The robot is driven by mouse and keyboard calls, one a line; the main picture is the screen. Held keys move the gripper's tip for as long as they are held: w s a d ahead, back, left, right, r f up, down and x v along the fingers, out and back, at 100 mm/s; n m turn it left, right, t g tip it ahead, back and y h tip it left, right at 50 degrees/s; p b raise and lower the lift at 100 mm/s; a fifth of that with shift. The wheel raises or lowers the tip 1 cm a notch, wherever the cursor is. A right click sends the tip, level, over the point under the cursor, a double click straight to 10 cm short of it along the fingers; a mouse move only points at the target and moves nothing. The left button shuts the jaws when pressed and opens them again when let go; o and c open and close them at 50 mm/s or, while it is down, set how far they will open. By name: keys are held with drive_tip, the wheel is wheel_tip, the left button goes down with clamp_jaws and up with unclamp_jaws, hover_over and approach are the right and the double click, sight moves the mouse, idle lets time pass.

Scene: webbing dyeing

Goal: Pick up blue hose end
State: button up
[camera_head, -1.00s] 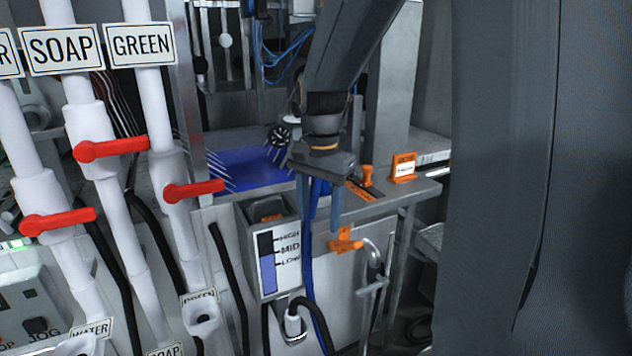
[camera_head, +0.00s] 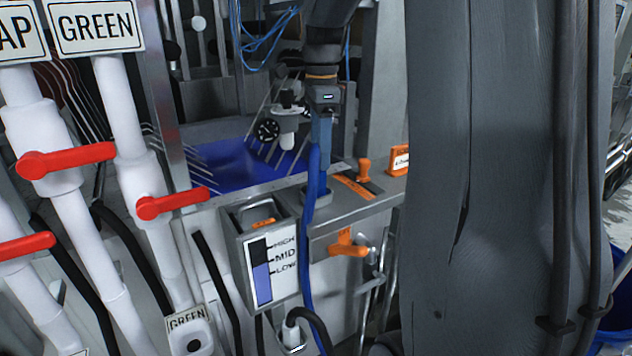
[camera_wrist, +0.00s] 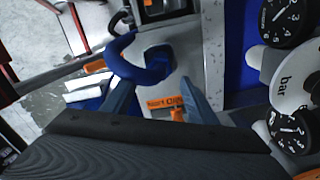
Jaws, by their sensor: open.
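The blue hose (camera_head: 305,240) runs up the front of the metal machine and bends over its top ledge. In the wrist view the blue hose (camera_wrist: 130,65) arches into a dark blue fitting (camera_wrist: 160,58) on the grey ledge. My gripper (camera_head: 321,150) points down over the ledge, right by the upper bend of the hose. In the wrist view my gripper (camera_wrist: 157,97) is open, its two blue-grey fingers apart, with the fitting beyond the gap between them. Nothing is held. The fingertips partly overlap the hose in the head view, so contact cannot be told.
A level box (camera_head: 270,265) marked high, mid and low stands left of the hose. Orange handles (camera_head: 347,248) sit to its right. Pressure gauges (camera_wrist: 287,22) are close at the right in the wrist view. White pipes with red valves (camera_head: 65,160) stand at the left.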

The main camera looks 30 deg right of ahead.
sight(317, 184)
drive_tip(key=shift+a+f+p, duration=0.1)
drive_tip(key=shift+f+p, duration=0.95)
drive_tip(key=shift+f, duration=1.75)
clamp_jaws()
drive_tip(key=shift+r, duration=0.1)
